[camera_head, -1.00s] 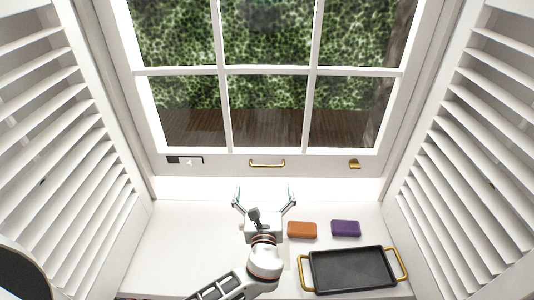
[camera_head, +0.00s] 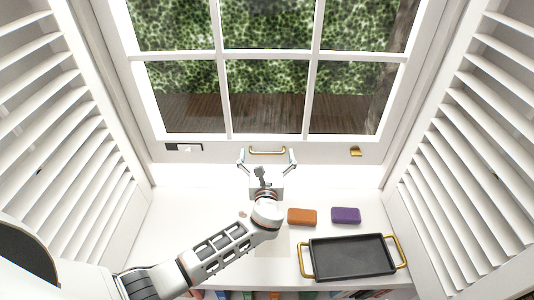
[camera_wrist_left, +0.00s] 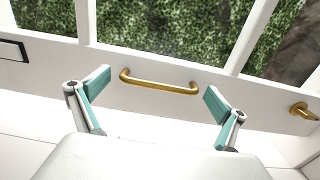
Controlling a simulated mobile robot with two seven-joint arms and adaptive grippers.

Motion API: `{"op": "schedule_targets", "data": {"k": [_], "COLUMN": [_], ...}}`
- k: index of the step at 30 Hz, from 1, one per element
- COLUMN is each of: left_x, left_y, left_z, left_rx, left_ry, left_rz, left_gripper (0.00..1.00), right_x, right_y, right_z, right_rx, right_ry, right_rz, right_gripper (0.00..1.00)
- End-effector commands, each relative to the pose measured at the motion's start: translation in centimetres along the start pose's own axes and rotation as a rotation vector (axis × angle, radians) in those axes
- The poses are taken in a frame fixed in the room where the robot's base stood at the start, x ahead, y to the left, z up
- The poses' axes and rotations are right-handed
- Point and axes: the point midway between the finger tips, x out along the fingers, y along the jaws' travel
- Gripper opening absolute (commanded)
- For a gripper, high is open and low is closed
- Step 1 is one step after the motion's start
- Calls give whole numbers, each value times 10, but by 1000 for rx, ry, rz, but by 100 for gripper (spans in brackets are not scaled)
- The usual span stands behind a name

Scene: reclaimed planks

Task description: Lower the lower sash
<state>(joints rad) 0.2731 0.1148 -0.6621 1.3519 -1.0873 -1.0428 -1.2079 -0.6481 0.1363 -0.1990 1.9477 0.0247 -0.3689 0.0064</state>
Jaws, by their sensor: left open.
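The lower sash (camera_head: 218,149) is a white window frame with several panes, standing above the sill with a bright gap under its bottom rail. A brass bar handle (camera_head: 267,151) is fixed at the middle of that rail; it also shows in the left wrist view (camera_wrist_left: 158,84). My left gripper (camera_head: 267,160) is open, with its two fingers spread just below and to either side of the handle. In the left wrist view the teal-padded fingertips (camera_wrist_left: 155,98) stand left and right of the handle, apart from it. My right gripper is not in view.
An orange block (camera_head: 302,217), a purple block (camera_head: 346,215) and a black tray (camera_head: 352,276) with brass handles lie on the white sill, right of my arm. Louvred shutters (camera_head: 62,130) flank the window. A brass catch (camera_head: 355,151) sits right on the rail. The sill's left part is mostly clear.

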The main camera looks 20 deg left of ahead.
Motion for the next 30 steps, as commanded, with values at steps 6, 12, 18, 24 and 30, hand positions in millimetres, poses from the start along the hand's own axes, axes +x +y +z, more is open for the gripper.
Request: {"op": "schedule_targets", "data": {"k": [6,12,18,24,30], "left_x": [0,0,0,0,-1], "left_y": [0,0,0,0,0], "left_z": [0,0,-6,-35,-72], "left_rx": [-1,-1,-1,-2,-1], "left_ry": [0,0,-1,4,8], "left_rz": [0,0,0,0,-1], "left_gripper": [86,44,44,44,44], "right_x": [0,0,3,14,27], "right_y": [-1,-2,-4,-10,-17], "right_z": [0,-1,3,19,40], "right_rx": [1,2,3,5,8], "right_ry": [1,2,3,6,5], "right_rz": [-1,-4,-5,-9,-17], "right_gripper": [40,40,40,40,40]}}
